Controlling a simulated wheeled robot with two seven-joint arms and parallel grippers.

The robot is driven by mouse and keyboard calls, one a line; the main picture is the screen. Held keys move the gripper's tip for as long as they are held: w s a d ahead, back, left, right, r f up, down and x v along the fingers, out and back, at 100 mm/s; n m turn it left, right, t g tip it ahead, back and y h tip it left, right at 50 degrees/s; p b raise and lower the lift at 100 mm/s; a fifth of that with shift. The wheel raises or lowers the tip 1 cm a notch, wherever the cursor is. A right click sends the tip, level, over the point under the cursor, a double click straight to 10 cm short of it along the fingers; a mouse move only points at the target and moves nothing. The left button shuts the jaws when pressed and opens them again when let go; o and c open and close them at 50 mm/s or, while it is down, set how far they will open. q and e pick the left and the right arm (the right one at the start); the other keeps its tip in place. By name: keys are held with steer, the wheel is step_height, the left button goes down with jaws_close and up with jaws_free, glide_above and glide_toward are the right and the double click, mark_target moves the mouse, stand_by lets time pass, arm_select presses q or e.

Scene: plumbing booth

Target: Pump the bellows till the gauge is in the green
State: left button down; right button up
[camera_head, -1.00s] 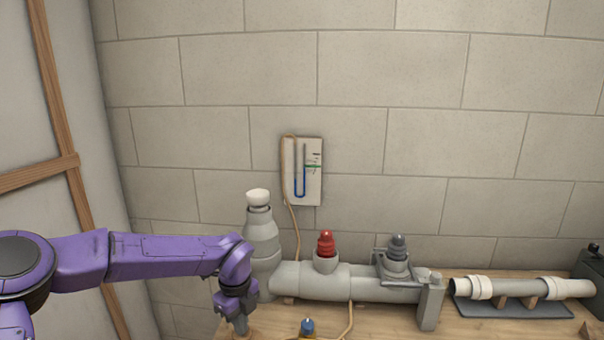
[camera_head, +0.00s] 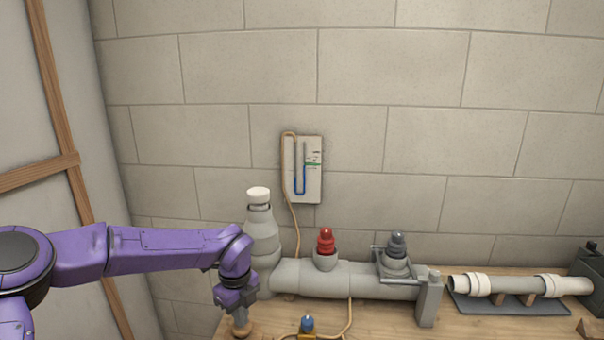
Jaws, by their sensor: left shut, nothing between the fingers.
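The gauge (camera_head: 309,170) is a pale board on the wall with a U-shaped tube, blue liquid in its lower part and a small green mark beside the right leg. I cannot read the exact level against the mark. My left gripper (camera_head: 239,318) is shut and empty, pointing down at the bench's left front. Just under it is a round wooden piece (camera_head: 240,331), perhaps the top of the bellows; the rest is hidden or cut off by the frame's lower edge. Whether they touch, I cannot tell. My right gripper is not in view.
A grey pipe (camera_head: 340,280) lies along the bench, with a red-capped fitting (camera_head: 326,243), a grey-capped fitting (camera_head: 396,246) and a tall white-topped fitting (camera_head: 262,230). A tan hose (camera_head: 294,222) hangs from the gauge. A blue knob (camera_head: 307,324) sits in front.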

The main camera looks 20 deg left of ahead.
arm_select(q)
steer(key=shift+f+b, duration=1)
steer(key=shift+f, duration=0.45)
steer(key=shift+r+p, duration=1.4)
steer(key=shift+r, duration=0.45)
